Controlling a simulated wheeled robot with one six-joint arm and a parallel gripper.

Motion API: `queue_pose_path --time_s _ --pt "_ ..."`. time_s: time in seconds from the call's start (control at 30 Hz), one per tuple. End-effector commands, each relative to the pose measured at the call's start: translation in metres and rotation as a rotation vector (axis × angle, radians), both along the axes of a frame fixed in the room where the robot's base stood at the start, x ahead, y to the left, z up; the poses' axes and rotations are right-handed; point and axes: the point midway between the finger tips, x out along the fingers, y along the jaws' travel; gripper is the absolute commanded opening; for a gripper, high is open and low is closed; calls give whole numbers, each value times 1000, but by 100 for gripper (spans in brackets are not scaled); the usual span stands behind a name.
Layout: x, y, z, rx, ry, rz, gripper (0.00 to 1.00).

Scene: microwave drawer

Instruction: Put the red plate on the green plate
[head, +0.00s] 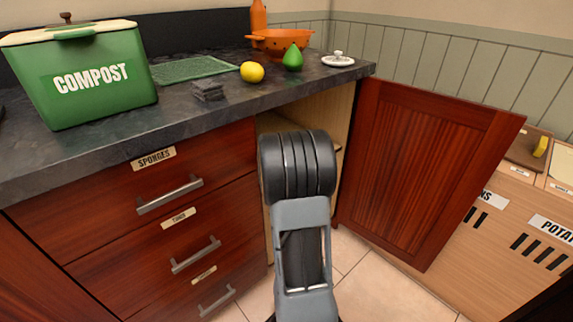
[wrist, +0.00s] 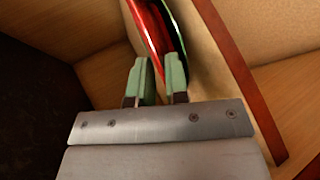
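The red plate (wrist: 146,28) shows nearly edge-on at the top of the wrist view. Its near rim runs down between the two fingertips of my gripper (wrist: 159,76). The pale green fingers stand close together with only a narrow gap, and they appear shut on this rim. A thin green edge (wrist: 181,32) runs along the right side of the red plate; it looks like the green plate's rim, but most of it is hidden. In the head view my arm reaches into the open cabinet and hides my gripper and the plates.
The cabinet door (head: 423,165) stands open to the right of my arm. Drawers (head: 167,195) lie to the left. The counter (head: 215,115) above holds a compost bin (head: 85,80), a lemon (head: 252,72), a green pear-like item (head: 292,58) and an orange colander (head: 280,40). Cabinet walls are close around my gripper.

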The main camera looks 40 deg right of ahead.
Motion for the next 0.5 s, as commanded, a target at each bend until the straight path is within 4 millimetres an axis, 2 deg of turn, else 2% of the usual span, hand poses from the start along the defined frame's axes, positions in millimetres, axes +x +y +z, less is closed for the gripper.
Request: queue_pose_path --time_s 0.03,0.2,0.5 --pt "-4 7 9 1 1 4 14" --pt "-20 33 27 0 2 4 14" --pt "-46 70 49 1 1 4 14"
